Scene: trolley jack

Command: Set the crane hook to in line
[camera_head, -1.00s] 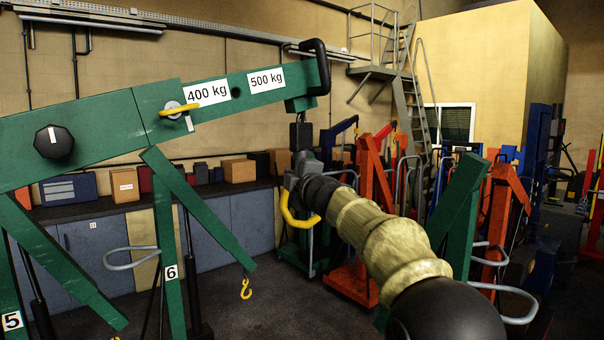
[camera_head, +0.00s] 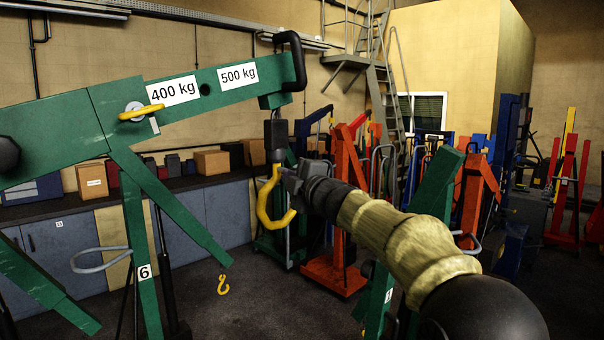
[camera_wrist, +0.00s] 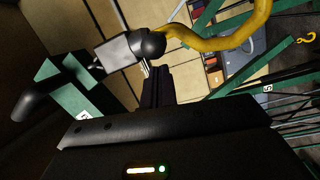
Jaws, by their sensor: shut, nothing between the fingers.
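The yellow crane hook (camera_head: 265,207) hangs below a dark swivel block (camera_head: 275,135) at the tip of the green crane boom (camera_head: 235,80). In the head view it shows as a J shape, its tip towards the right. My gripper (camera_head: 283,178) is shut and empty, its end close to the right side of the hook's upper shank; I cannot tell whether they touch. In the wrist view the hook (camera_wrist: 225,42) curves away right from a black round joint (camera_wrist: 150,45), with the gripper fingers (camera_wrist: 156,88) just below that joint.
A yellow lever (camera_head: 141,113) sits on the boom, beside labels 400 kg and 500 kg. A smaller yellow hook (camera_head: 223,284) hangs lower left from another green crane. Red cranes (camera_head: 338,230) stand behind my arm. Boxes line a cabinet top by the wall.

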